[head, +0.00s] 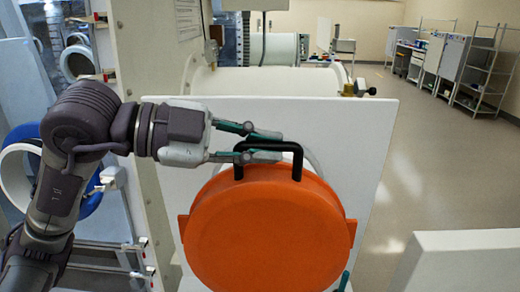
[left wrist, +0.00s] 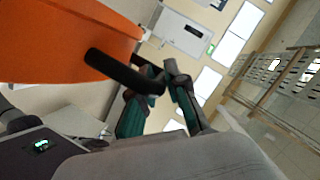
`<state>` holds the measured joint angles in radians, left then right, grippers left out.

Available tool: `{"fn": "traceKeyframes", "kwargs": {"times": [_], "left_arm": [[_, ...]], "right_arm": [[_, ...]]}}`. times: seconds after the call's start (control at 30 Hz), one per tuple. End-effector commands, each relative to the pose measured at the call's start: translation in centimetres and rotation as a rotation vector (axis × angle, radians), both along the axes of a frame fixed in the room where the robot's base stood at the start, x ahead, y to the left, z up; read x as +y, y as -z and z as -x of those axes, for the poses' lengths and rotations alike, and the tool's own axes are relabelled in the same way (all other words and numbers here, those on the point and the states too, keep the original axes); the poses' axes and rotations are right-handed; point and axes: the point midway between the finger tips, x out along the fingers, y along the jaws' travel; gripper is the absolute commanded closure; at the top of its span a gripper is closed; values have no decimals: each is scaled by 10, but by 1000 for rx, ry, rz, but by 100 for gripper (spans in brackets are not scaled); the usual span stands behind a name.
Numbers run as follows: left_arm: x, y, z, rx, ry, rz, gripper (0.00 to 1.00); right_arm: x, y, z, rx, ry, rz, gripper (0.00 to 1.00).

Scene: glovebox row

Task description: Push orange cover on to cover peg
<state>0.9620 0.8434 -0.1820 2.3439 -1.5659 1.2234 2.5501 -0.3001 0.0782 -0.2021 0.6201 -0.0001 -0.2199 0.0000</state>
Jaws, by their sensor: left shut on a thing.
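The orange cover (head: 265,232) is a round disc with side tabs, upright in front of a white panel (head: 362,130). Its black handle (head: 268,146) is on top. My left gripper (head: 270,148) is shut on the handle, reaching in from the left. The left wrist view shows the cover (left wrist: 60,40) at upper left, with the handle (left wrist: 122,72) running to the fingers (left wrist: 160,95). A teal tip, apparently of my right gripper (head: 345,281), shows at the cover's lower right; its jaws are hidden. I cannot make out the cover peg; the cover may hide it.
A pale ring edge (head: 312,160) shows behind the cover's top. A blue and white round port (head: 86,195) is at left, behind my arm. A white cylinder (head: 285,80) lies behind the panel. A white block (head: 460,262) stands at lower right. The floor at right is open.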

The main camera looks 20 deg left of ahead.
Motion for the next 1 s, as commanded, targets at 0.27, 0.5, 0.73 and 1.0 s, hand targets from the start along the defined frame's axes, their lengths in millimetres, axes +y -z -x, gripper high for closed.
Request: {"fn": "traceKeyframes", "kwargs": {"times": [0.27,0.5,0.73,1.0], "left_arm": [[8,2,-26,0,0,3,100],[12,3,-41,-2,0,4,100],[13,4,-46,-3,0,3,100],[13,4,-46,-3,0,2,100]], "right_arm": [[-3,0,0,0,0,4,60],[-4,-2,0,0,1,4,60],[-4,-3,0,0,2,4,60],[-3,-3,0,0,2,4,60]]}}
